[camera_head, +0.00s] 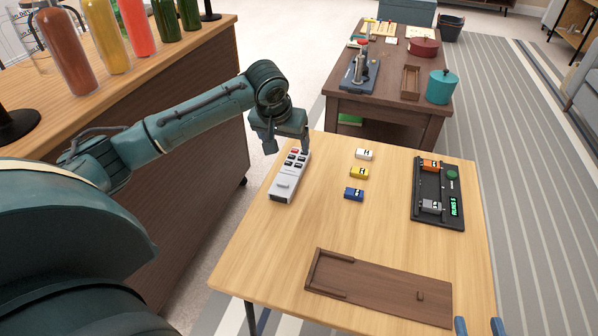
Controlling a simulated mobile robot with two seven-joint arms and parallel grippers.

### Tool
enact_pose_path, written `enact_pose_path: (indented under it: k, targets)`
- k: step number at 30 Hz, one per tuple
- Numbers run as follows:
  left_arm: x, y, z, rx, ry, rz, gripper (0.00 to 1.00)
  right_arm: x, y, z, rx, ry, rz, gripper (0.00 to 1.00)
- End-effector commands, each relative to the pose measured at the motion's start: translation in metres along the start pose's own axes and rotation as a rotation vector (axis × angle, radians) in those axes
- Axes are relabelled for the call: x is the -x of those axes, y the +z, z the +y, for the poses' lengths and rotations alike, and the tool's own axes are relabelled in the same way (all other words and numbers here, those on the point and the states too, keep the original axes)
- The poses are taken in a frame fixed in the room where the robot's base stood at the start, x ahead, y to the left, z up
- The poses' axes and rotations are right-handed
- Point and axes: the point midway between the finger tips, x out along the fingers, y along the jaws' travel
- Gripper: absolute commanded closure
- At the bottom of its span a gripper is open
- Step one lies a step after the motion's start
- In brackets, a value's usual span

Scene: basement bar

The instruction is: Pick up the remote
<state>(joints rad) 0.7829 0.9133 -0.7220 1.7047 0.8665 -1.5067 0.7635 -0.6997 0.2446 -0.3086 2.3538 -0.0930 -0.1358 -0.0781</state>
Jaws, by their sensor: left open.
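The remote (289,179) is a light grey handset with dark buttons and a red one. It lies on the wooden table near its far left edge, with its button end pointing away. My left gripper (287,143) is over the button end of the remote, with its fingers apart and pointing down. One finger is left of the remote and the other is near its far end. I cannot tell whether a finger touches it.
Three small cars, white (364,154), yellow (359,173) and blue (354,194), stand right of the remote. A black tray (427,188) holds an orange and a grey car. A brown wooden tray (385,290) lies in front. The bar counter (200,30) with bottles is at left.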

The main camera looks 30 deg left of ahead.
Motion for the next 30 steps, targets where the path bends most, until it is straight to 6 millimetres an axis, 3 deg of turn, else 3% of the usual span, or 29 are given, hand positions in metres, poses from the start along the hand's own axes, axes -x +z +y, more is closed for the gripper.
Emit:
enact_pose_path:
  k: [3,9,16,24,30]
  targets:
    - [-0.026,0.002,0.001,-0.001,0.0,-0.002,0.22,-0.002,0.003,-0.003,0.019,-0.003,0.055,0.64]
    - [-0.06,0.001,0.001,-0.002,0.001,0.0,0.22,-0.002,0.0,-0.008,0.049,-0.013,0.152,0.64]
    - [-0.076,0.0,0.002,-0.004,0.001,0.001,0.22,-0.002,-0.001,-0.012,0.061,-0.022,0.201,0.64]
    - [-0.116,-0.003,0.003,-0.004,0.001,0.002,0.22,-0.005,-0.001,-0.016,0.024,-0.036,0.259,0.64]
    - [-0.122,-0.004,0.003,-0.004,0.002,0.003,0.22,-0.005,-0.005,-0.016,0.009,-0.038,0.265,0.64]
